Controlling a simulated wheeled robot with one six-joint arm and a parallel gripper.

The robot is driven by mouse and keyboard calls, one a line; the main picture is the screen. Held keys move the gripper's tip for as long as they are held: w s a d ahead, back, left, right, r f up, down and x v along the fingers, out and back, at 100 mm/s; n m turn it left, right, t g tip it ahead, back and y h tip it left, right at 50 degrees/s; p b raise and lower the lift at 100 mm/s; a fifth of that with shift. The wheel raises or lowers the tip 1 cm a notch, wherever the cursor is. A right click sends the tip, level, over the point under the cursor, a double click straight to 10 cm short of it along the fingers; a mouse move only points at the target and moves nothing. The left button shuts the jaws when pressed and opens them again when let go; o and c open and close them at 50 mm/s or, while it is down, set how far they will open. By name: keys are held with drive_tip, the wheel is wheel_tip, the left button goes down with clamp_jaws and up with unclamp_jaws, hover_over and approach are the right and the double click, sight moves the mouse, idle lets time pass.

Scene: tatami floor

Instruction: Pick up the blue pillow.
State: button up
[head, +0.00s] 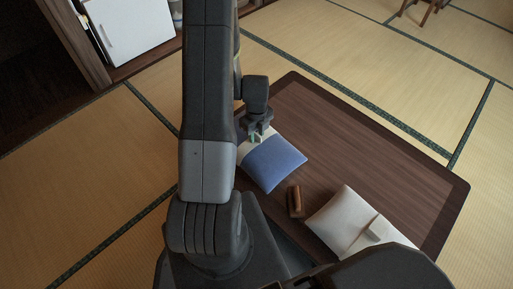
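The blue pillow (275,163) lies on the dark wooden low table. It is blue with a cream band at its upper left end. My gripper (256,137) points down at the cream end of the pillow, with its fingertips over or against it. I cannot tell whether the fingers touch the pillow or how far apart they are. My arm hides part of the pillow's left side.
The low table (400,165) also bears a small brown wooden object (295,201) and a white cushion (345,219) with a small pale item (377,228) on it. The table's right part is bare. Open tatami (100,170) lies left. A white cabinet (130,27) stands at the back left.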

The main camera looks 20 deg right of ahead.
drive_tip(key=shift+f, duration=0.5)
drive_tip(key=shift+r, duration=0.1)
clamp_jaws()
idle(0.9)
